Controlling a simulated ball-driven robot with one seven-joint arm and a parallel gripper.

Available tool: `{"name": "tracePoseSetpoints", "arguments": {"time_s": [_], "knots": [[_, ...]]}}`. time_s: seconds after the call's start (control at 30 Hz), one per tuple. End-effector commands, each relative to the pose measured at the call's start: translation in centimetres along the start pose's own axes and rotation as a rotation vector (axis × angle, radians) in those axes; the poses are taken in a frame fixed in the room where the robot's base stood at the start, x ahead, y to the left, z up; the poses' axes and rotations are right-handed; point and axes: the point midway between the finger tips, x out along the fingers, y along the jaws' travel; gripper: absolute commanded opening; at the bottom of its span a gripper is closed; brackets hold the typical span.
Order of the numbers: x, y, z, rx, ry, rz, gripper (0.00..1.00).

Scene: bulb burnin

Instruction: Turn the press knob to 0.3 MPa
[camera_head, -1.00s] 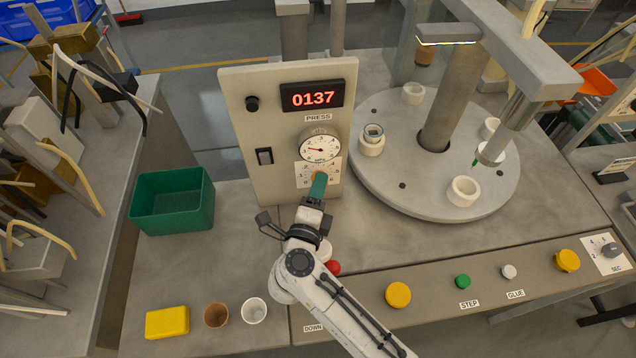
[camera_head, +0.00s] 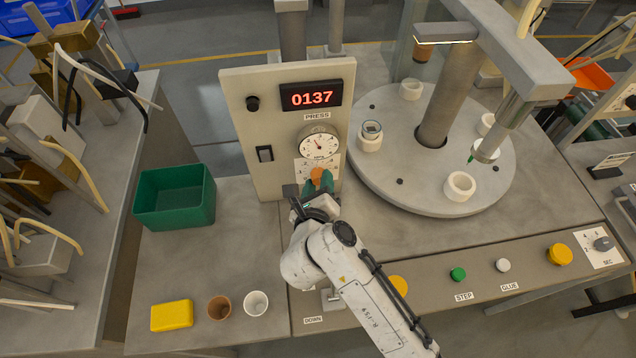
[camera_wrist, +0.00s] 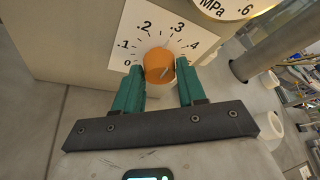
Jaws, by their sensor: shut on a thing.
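The orange press knob (camera_wrist: 159,64) sits on a white dial plate (camera_wrist: 182,35) marked 0, .1, .2, .3 and .4 in the wrist view. My gripper (camera_wrist: 160,75) has its green fingers on both sides of the knob, shut on it. A pale line shows on the knob face, slanting toward the upper right; its exact reading is unclear. In the head view my gripper (camera_head: 319,182) covers part of the knob (camera_head: 317,174) and the plate. The round MPa gauge (camera_head: 319,146) is above, its needle pointing roughly up and left.
The beige panel (camera_head: 238,110) carries a red display reading 0137, a black knob and a switch. A rotary table (camera_head: 400,185) with white cups stands to the right. A green bin (camera_head: 174,197) is at left. Yellow, green and white buttons line the front ledge.

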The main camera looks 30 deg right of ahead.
Motion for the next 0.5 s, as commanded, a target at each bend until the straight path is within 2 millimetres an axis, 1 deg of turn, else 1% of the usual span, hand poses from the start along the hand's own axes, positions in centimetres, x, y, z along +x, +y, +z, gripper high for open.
{"name": "tracePoseSetpoints", "arguments": {"time_s": [0.2, 0.5], "knots": [[-0.01, 0.07, -0.2, 0.046, 0.004, 0.021, 0.1], [-0.01, 0.09, -0.22, 0.055, 0.004, 0.026, 0.1]]}}
